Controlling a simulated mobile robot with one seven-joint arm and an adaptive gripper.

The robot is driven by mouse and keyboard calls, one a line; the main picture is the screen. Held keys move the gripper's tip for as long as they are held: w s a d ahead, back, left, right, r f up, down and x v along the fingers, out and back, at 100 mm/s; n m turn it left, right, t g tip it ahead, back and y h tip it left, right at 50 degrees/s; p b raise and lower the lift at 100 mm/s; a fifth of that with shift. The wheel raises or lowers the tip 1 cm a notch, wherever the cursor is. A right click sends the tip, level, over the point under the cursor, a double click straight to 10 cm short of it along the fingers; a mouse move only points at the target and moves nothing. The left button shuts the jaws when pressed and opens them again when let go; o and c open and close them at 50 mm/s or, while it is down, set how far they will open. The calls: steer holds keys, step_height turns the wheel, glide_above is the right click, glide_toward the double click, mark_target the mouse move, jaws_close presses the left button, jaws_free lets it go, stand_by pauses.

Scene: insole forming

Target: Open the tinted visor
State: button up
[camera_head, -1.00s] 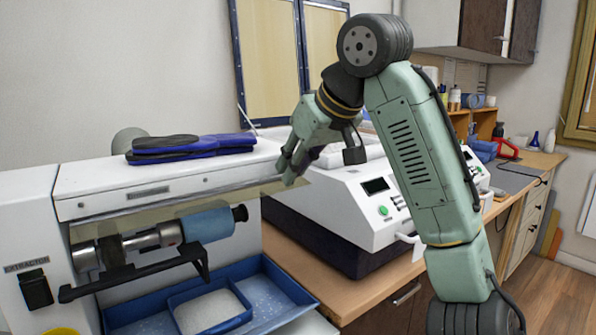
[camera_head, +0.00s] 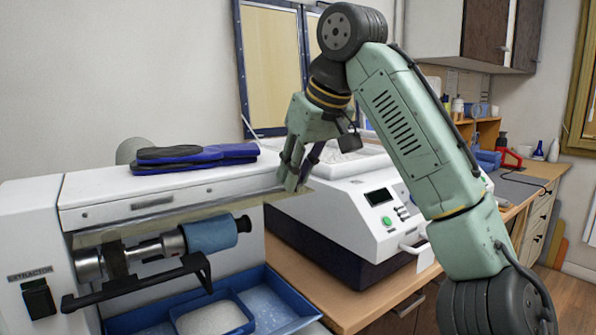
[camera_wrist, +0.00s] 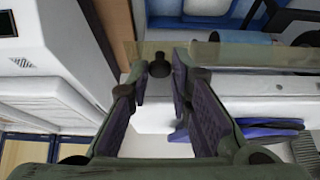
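The tinted visor (camera_head: 165,216) is a see-through tan panel hanging along the front of the white grinding machine, above the blue roller. It looks lowered. In the wrist view the visor (camera_wrist: 262,56) shows as a tan strip across the top right. My gripper (camera_head: 291,187) is at the visor's right end, fingers pointing down. In the wrist view my gripper (camera_wrist: 165,75) is open, with its two fingers apart near the strip's end. A dark round knob (camera_wrist: 158,67) shows between the fingertips. I cannot tell whether the fingers touch the visor.
Blue and black insoles (camera_head: 193,158) lie on top of the machine (camera_head: 135,200). A black bar (camera_head: 140,287) and a blue tray (camera_head: 262,285) are below the roller. A white press machine (camera_head: 355,215) stands close to the right of my gripper.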

steer(key=o, duration=0.4)
steer(key=shift+c, duration=0.2)
steer(key=v, duration=0.7)
steer(key=shift+r, duration=0.2)
steer(key=shift+s, duration=0.1)
